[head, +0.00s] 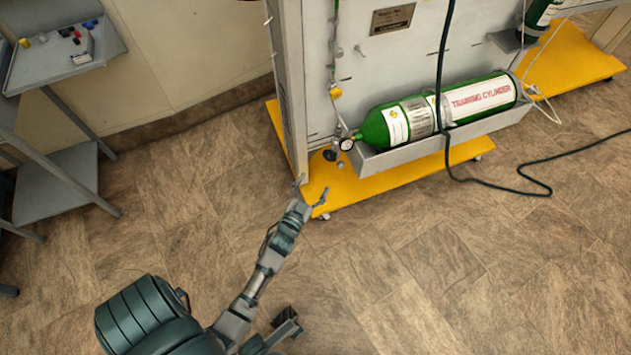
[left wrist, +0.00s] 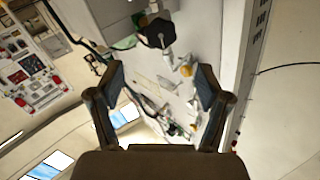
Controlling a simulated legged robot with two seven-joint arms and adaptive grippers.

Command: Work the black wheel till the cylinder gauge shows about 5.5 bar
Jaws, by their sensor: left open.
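A green cylinder (head: 450,108) with a white "TRAINING CYLINDER" label lies in a grey tray on the trainer's low side. A small round gauge (head: 346,144) is at its left end; its reading is too small to tell. A dark knob, which looks like the black wheel (head: 330,155), sits just left of the gauge. In the left wrist view the black wheel (left wrist: 155,31) shows beyond the fingers, near the top. My left gripper (head: 312,190) is open and empty, below the wheel and apart from it. It also shows in the left wrist view (left wrist: 160,85). My right gripper is not in view.
The trainer's upright panel edge (head: 290,90) rises left of the wheel. A yellow base (head: 400,184) lies under the cylinder. A black cable (head: 443,70) hangs in front of the cylinder and runs over the floor. A grey side table (head: 65,55) stands at left; the floor between is clear.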

